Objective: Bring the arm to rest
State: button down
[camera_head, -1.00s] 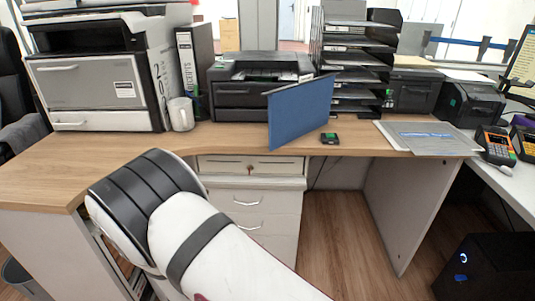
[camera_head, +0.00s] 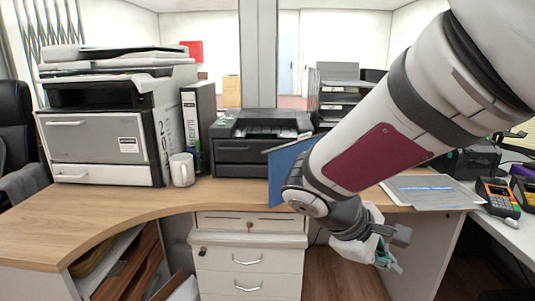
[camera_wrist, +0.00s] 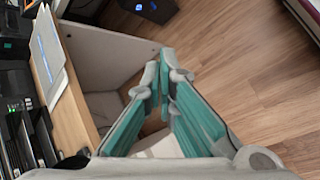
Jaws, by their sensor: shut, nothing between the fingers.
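My arm comes in from the upper right of the head view and bends down in front of the desk. My gripper (camera_head: 388,256) hangs past the desk's front edge, over the open knee space. In the wrist view my gripper (camera_wrist: 163,82) has its teal-padded fingers brought together at the tips, with nothing between them. The wrist view looks down toward the wooden floor (camera_wrist: 235,75) and the desk's side panel (camera_wrist: 105,60).
The wooden desk (camera_head: 110,207) carries a large printer (camera_head: 100,140), a white mug (camera_head: 181,169), a binder (camera_head: 198,125), a smaller printer (camera_head: 240,157) and a blue panel (camera_head: 282,172) partly behind my arm. A grey folder (camera_head: 432,190) and card terminal (camera_head: 497,197) lie at the right. Drawers (camera_head: 248,257) stand below.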

jog(key=s+d+r+m+g+y, duration=0.25)
jog(key=s+m+y, duration=0.2)
jog(key=s, duration=0.85)
jog(key=s+a+r+m+y, duration=0.1)
jog(key=s+a+m+y, duration=0.35)
jog(key=s, duration=0.75)
notch_tip(320, 180, up, 29)
jog(key=t+p, duration=0.4)
jog(key=p, duration=2.3)
jog(key=shift+w+r+t+h+p, duration=0.2)
jog(key=shift+t+h+p, duration=0.15)
jog(key=shift+h, duration=0.05)
